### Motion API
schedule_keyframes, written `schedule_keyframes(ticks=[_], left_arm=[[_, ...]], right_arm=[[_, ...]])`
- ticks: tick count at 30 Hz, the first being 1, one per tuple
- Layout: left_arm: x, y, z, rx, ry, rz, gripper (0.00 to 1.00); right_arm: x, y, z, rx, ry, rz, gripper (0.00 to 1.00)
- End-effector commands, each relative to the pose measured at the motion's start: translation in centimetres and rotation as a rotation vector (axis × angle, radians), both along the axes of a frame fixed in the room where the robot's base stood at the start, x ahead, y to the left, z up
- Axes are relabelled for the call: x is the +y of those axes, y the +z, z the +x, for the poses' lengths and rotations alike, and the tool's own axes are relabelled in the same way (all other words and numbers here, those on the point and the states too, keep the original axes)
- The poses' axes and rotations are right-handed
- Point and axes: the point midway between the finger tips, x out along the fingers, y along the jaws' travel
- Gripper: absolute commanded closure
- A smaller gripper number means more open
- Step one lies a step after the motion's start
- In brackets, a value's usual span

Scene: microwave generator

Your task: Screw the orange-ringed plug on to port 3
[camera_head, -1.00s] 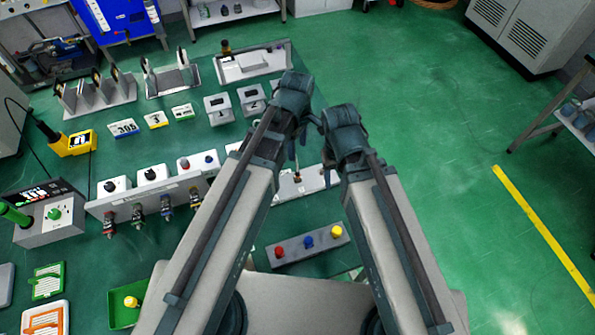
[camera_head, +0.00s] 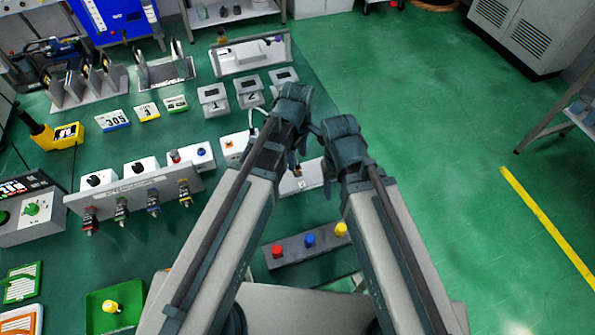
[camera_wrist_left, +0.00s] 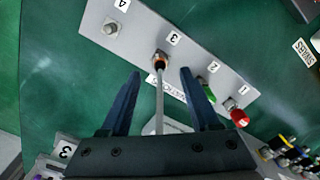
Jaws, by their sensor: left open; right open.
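In the left wrist view a grey panel (camera_wrist_left: 190,56) carries ports labelled 4, 3, 2 and 1. Port 4 (camera_wrist_left: 111,28) shows a bare metal fitting. At port 3 a dark plug with an orange-brown collar (camera_wrist_left: 160,61) meets the panel, and its grey cable runs back between my fingers. Whether it is screwed on cannot be told. A green plug (camera_wrist_left: 207,95) is near port 2 and a red-capped one (camera_wrist_left: 239,117) near port 1. My left gripper (camera_wrist_left: 160,75) is open around the cable, touching nothing visibly.
In the head view, a panel with several hanging connectors (camera_head: 130,195) stands on the left of the table.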

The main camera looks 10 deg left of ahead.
Motion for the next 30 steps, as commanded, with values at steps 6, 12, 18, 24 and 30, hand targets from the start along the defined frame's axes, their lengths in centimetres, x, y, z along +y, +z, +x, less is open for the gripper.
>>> schedule_keyframes(ticks=[6, 12, 18, 24, 30], left_arm=[[0.0, -3.5, 0.0, 0.0, 0.0, 0.0, 0.38], [0.0, -4.2, 0.0, 0.0, 0.0, 0.0, 0.38], [0.0, -4.1, 0.0, 0.0, 0.0, 0.0, 0.38], [0.0, -4.1, 0.0, 0.0, 0.0, 0.0, 0.66], [0.0, -4.1, 0.0, 0.0, 0.0, 0.0, 1.0]], right_arm=[[0.0, -3.5, 0.0, 0.0, 0.0, 0.0, 0.38], [0.0, -4.2, 0.0, 0.0, 0.0, 0.0, 0.38], [0.0, -4.1, 0.0, 0.0, 0.0, 0.0, 0.38], [0.0, -4.1, 0.0, 0.0, 0.0, 0.0, 0.38], [0.0, -4.1, 0.0, 0.0, 0.0, 0.0, 0.38]])
